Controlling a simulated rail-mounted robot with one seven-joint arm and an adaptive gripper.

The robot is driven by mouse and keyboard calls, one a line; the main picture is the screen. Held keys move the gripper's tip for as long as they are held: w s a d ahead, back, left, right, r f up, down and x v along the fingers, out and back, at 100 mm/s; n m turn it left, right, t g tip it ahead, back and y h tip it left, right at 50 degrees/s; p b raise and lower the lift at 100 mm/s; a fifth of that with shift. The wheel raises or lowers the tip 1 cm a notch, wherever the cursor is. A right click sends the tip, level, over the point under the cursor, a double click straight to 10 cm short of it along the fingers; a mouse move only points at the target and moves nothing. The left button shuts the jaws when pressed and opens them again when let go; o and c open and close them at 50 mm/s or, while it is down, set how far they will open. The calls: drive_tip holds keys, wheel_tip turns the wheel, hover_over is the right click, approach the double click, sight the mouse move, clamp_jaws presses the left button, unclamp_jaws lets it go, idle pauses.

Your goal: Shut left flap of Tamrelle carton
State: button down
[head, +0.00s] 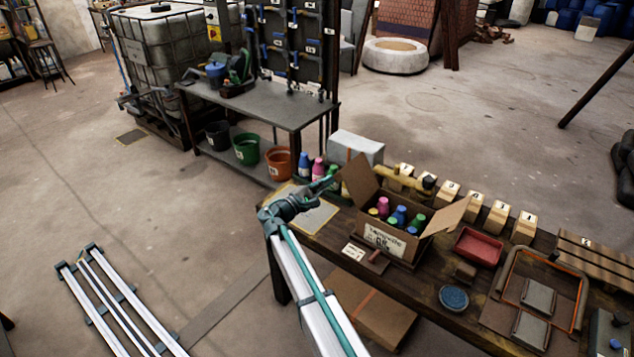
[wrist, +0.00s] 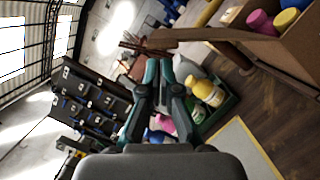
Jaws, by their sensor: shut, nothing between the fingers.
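The Tamrelle carton (head: 386,241) stands open on the wooden bench in the head view, with several coloured bottles inside. Its left flap (head: 360,181) stands raised, and its right flap (head: 447,214) sticks outward. The carton and bottles also show at the top right of the wrist view, where a brown flap (wrist: 195,34) reaches left past the fingertips. My gripper (head: 331,181) is shut and empty, just left of the raised left flap. In the wrist view the gripper's fingers (wrist: 158,70) lie close together below that flap's edge. I cannot tell whether they touch it.
Several bottles (head: 311,167) stand in a tray behind my gripper. A white box (head: 355,148) and a yellow pipe (head: 405,178) lie behind the carton. A red tray (head: 478,246) and numbered wooden blocks (head: 497,217) stand to the right. A pale mat (head: 306,214) lies left of the carton.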

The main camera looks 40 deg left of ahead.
drive_tip(key=shift+d+r, duration=0.25)
drive_tip(key=shift+d, duration=0.1)
idle(0.3)
drive_tip(key=shift+d+r+m+b, duration=0.2)
drive_tip(key=shift+d+m+b, duration=0.45)
drive_tip(key=shift+b, duration=0.6)
drive_tip(key=w+d+m+g+y+b, duration=0.1)
drive_tip(key=d+m+g+b, duration=0.3)
drive_tip(key=d+m+b, duration=1.6)
wheel_tip(320, 180, down, 8)
drive_tip(key=d+y+b, duration=0.2)
drive_tip(key=b, duration=1.1)
drive_tip(key=shift+w, duration=0.4)
drive_tip(key=shift+d+f, duration=0.1)
drive_tip(key=shift+f, duration=0.05)
